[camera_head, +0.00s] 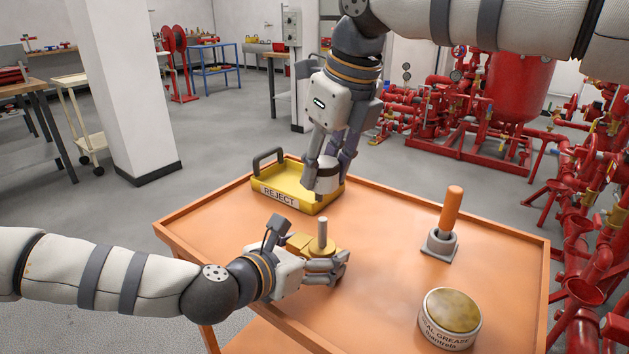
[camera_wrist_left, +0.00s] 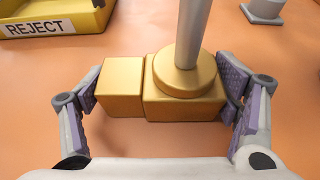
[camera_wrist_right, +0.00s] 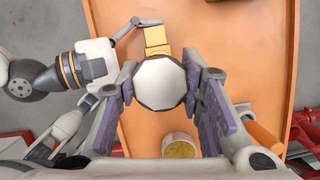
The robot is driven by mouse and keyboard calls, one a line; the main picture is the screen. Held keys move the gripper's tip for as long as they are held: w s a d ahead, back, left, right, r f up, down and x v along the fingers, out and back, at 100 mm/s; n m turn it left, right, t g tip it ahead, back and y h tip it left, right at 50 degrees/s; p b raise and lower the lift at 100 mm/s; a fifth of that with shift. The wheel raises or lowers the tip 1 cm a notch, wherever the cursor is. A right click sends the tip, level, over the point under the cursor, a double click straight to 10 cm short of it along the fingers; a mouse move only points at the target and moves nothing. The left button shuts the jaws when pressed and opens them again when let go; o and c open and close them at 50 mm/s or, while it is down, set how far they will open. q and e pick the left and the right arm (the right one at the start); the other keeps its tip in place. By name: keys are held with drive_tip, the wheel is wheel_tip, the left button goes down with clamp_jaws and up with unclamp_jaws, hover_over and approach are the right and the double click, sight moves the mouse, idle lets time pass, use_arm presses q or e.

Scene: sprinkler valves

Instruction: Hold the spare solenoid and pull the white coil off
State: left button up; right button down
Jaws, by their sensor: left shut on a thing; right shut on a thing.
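The spare solenoid's brass body (camera_wrist_left: 165,95) has a bare grey stem (camera_wrist_left: 192,35) standing upright on it, and sits on the orange cart top. My left gripper (camera_head: 318,268) is shut on the body, one finger on each side; it also shows in the left wrist view (camera_wrist_left: 165,98). The white coil (camera_head: 327,177) is off the stem, held up in my right gripper (camera_head: 325,180) near the reject tray. In the right wrist view the coil (camera_wrist_right: 160,83) shows between the purple finger pads. The stem is hidden behind the coil there.
A yellow tray labelled REJECT (camera_head: 280,193) stands at the cart's back left corner. An orange-handled tool (camera_head: 454,210) stands in a grey holder (camera_head: 440,245) on the right. A tin of seal grease (camera_head: 449,320) is at front right. The orange cart top (camera_head: 385,245) is clear between them.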

use_arm(q)
drive_tip(key=o, duration=1.2)
drive_tip(key=shift+o, duration=0.2)
